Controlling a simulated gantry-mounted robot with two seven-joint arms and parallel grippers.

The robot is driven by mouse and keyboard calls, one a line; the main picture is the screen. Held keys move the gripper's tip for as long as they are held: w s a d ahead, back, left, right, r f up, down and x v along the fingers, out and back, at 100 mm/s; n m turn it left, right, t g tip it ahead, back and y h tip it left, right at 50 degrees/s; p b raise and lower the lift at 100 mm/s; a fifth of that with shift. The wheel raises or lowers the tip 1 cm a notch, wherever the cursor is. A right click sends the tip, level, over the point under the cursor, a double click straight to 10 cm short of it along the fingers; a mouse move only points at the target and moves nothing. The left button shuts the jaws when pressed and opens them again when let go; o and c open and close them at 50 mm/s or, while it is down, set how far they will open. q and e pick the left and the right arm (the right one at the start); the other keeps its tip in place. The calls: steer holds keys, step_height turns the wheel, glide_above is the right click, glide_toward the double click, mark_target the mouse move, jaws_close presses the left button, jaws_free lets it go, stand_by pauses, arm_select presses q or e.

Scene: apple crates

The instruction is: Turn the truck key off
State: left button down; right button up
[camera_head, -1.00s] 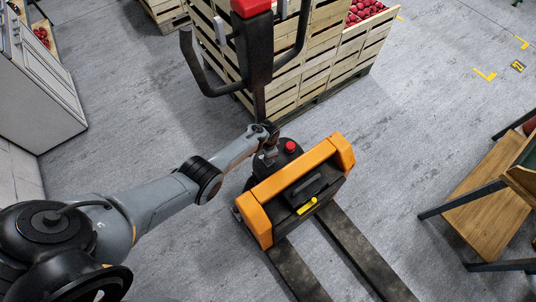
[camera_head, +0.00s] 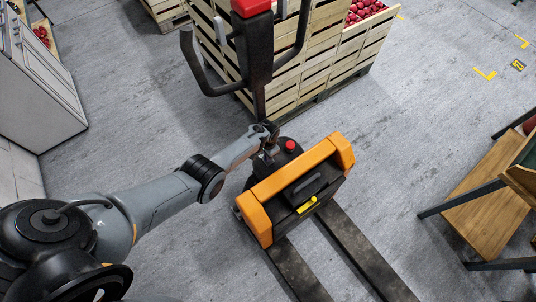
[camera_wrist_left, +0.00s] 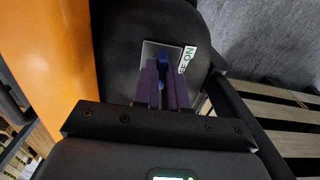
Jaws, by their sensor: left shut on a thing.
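The truck (camera_head: 292,190) is an orange and black pallet truck with two dark forks on the floor. My left gripper (camera_head: 268,150) is at its black top, beside the red button. In the left wrist view my left gripper (camera_wrist_left: 163,78) is shut on the blue key (camera_wrist_left: 163,58). The key sits at a pale square plate on the dark housing, partly hidden by the fingers. A white label (camera_wrist_left: 187,58) reading "ON" is just right of the key; part of its text is covered. My right gripper is not in view.
A red button (camera_head: 290,146) sits close to my gripper. The tall black handle (camera_head: 259,55) with a red top rises behind it. Wooden crates (camera_head: 345,55) with red apples stand behind the truck. A wooden table (camera_head: 490,220) is at the right; grey floor is open between.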

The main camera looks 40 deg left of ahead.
arm_select(q)
steer(key=c, duration=1.2)
jaws_free()
steer(key=shift+r, duration=0.15)
steer(key=shift+r+p, duration=0.25)
steer(key=shift+p, duration=0.1)
steer(key=shift+r+p, duration=2.95)
steer(key=shift+r, duration=2.05)
